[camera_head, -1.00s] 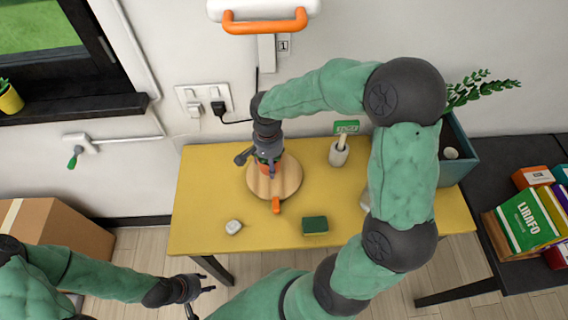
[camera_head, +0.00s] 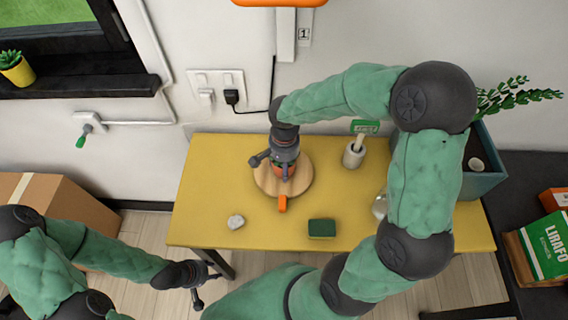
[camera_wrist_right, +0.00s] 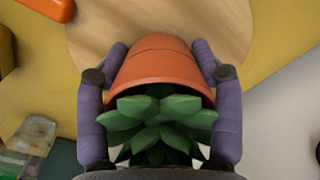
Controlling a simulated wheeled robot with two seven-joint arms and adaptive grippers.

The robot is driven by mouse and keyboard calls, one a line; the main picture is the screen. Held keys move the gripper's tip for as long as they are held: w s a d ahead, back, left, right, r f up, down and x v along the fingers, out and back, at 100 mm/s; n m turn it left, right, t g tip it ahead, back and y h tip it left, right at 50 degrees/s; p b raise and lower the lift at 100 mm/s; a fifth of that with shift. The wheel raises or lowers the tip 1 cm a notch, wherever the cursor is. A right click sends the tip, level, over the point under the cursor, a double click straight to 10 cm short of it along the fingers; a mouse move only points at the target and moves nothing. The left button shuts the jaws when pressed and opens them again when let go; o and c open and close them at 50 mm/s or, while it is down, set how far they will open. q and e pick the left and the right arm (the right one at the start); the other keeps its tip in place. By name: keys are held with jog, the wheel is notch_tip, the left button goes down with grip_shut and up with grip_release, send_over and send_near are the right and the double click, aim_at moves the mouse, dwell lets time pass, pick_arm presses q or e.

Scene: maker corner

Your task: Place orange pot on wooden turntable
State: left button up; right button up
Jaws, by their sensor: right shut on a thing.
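The orange pot (camera_wrist_right: 160,66) holds a green succulent (camera_wrist_right: 160,122) and sits between the two fingers of my right gripper (camera_wrist_right: 160,60), which is shut on it. In the head view the pot (camera_head: 281,168) is mostly hidden under my right gripper (camera_head: 284,172). The round wooden turntable (camera_head: 300,184) lies on the yellow table, and the pot is over it; I cannot tell whether the pot's base touches it. The turntable (camera_wrist_right: 90,30) also shows behind the pot in the right wrist view. My left gripper (camera_head: 208,284) is open and empty in front of the table, at lower left.
On the yellow table (camera_head: 210,180) are an orange block (camera_head: 282,204), a whitish lump (camera_head: 236,221), a green sponge (camera_head: 321,228), a holder with a brush (camera_head: 353,155) and a clear glass item (camera_head: 380,206). A planter (camera_head: 482,175) stands at the right. The table's left part is clear.

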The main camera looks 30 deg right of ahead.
jog(key=o, duration=1.4)
jog(key=shift+o, duration=0.2)
jog(key=shift+r, duration=0.2)
notch_tip(320, 180, up, 12)
jog(key=p, duration=0.4)
jog(key=shift+f+p, duration=0.1)
jog(key=shift+p, duration=0.3)
